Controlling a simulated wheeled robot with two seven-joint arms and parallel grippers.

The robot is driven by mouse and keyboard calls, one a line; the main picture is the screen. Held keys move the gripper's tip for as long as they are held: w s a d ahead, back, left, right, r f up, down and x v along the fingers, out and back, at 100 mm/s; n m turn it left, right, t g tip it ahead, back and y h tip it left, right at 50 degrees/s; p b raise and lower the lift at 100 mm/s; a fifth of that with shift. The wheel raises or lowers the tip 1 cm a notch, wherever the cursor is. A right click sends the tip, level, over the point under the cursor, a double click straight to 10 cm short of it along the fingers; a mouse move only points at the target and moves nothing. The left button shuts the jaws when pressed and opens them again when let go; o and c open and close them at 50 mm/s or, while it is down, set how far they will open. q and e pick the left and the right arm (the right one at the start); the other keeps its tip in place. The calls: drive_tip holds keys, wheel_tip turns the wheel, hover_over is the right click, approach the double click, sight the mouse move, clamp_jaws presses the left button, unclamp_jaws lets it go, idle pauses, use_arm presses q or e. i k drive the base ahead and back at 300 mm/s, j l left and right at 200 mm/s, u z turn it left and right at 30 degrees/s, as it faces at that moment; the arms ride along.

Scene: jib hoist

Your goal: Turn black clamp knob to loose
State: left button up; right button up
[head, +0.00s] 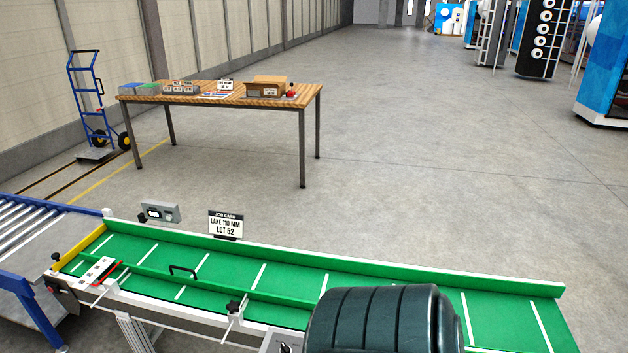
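A black clamp knob (234,306) sits on a thin rod at the front edge of the green conveyor (340,283), right of centre along the guide rail. A second small black knob (56,257) shows at the conveyor's left end. How tight either knob is cannot be told from here. A green guide rail (210,282) with a black handle (183,270) runs along the belt. Neither of my grippers is in view.
A dark ridged rounded shape (380,320) hides part of the conveyor's front right. A job card (226,224) reading "LANE 110 MM LOT 52" and a grey box (160,212) stand behind the conveyor. A roller conveyor (30,228) adjoins at left. A wooden table (225,95) stands beyond.

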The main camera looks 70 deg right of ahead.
sight(233, 307)
drive_tip(key=z, duration=2.15)
